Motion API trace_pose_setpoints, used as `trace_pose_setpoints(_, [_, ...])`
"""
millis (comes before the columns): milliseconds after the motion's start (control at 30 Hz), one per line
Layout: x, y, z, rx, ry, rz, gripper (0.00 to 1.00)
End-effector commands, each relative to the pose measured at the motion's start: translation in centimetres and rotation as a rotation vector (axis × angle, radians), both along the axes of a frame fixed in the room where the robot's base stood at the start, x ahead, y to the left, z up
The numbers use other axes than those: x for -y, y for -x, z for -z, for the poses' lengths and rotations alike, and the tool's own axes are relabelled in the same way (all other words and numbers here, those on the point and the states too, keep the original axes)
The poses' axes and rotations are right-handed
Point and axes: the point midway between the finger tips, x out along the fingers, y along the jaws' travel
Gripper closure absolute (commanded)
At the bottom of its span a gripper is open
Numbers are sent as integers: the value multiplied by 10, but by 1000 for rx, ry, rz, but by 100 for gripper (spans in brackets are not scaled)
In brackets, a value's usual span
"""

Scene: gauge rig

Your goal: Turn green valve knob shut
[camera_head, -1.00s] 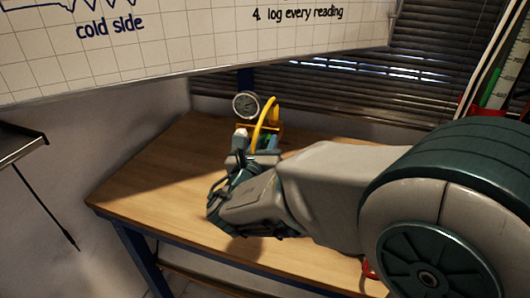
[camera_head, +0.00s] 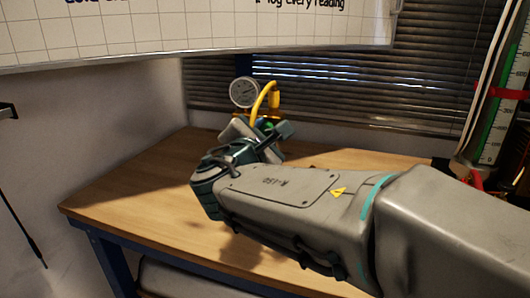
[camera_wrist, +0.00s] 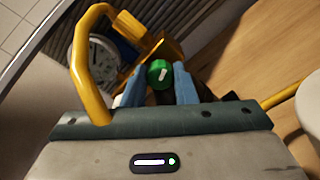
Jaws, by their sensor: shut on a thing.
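The green valve knob (camera_wrist: 159,72) with a white mark on its face sits between the two blue fingers of my gripper (camera_wrist: 160,82) in the wrist view. My gripper is shut on the knob, one finger on each side. The white mark stands close to upright in that view, slightly tilted. In the head view my gripper (camera_head: 266,130) reaches to the gauge rig at the back of the table, and the knob is mostly hidden behind it.
The wooden table (camera_head: 140,185) is clear at front left. A whiteboard (camera_head: 200,25) hangs above, with blinds (camera_head: 350,95) behind. A green-and-white scale (camera_head: 492,125) stands at right.

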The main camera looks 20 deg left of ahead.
Motion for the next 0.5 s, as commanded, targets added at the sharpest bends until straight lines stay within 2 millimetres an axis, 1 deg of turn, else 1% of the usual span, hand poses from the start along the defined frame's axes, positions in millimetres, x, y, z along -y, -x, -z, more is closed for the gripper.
trace_pose_setpoints(33, [0, 0, 7, 2, -42, 0, 98])
trace_pose_setpoints(300, [0, 0, 5, 4, -233, -1, 98])
trace_pose_setpoints(500, [0, 0, 3, 5, -318, 0, 98])
